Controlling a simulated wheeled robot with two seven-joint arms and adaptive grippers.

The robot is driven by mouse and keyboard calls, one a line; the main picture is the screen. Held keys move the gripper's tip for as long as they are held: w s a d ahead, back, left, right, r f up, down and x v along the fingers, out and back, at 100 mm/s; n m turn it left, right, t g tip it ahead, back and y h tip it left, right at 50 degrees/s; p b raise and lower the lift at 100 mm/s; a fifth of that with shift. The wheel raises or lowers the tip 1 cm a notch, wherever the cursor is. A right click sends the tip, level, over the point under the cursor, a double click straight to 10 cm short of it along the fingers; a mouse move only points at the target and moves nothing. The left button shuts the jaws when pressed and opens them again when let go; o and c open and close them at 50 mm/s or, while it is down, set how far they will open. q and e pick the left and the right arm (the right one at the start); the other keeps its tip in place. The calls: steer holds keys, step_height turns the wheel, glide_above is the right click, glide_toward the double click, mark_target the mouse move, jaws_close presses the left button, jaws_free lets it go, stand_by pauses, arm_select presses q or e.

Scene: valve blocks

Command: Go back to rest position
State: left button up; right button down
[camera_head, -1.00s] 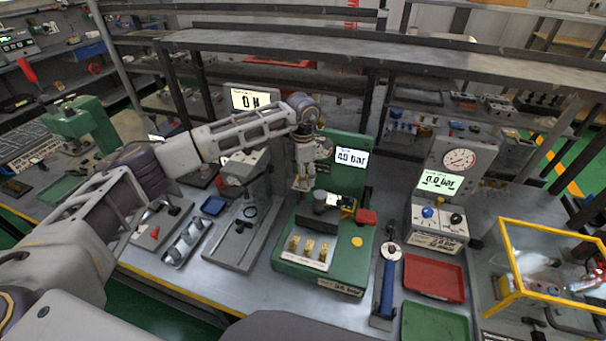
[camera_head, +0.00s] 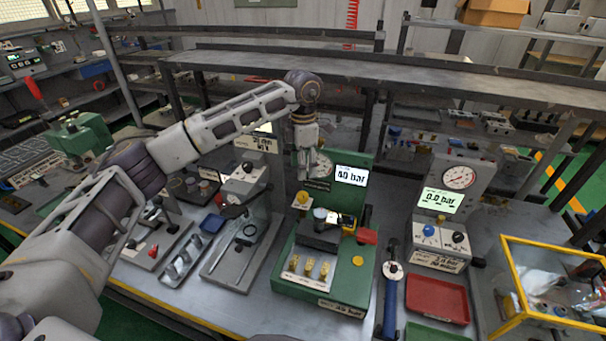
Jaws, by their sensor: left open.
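My left arm comes in from the left and reaches over the workbench. My left gripper (camera_head: 304,165) points down in front of the pressure gauge of the green test station (camera_head: 358,262), above its dark block (camera_head: 320,236). It looks open, and nothing shows between its fingers. The green station's display (camera_head: 351,175) reads 40 bar. Several brass fittings (camera_head: 309,267) stand in a row at its front. My right gripper is not in view.
A grey station (camera_head: 445,215) reading 0.0 bar stands to the right. A red tray (camera_head: 437,299) and a yellow-framed clear box (camera_head: 508,262) are at the right. A grey press stand (camera_head: 236,258) is left of the green station. A metal shelf (camera_head: 400,78) crosses behind the gripper.

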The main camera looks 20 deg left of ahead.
arm_select(q)
steer(key=shift+r, duration=0.5)
steer(key=shift+r, duration=0.1)
step_height(320, 180, up, 9)
steer(key=p, duration=0.9)
steer(key=shift+r+p, duration=0.45)
steer(key=shift+p, duration=0.1)
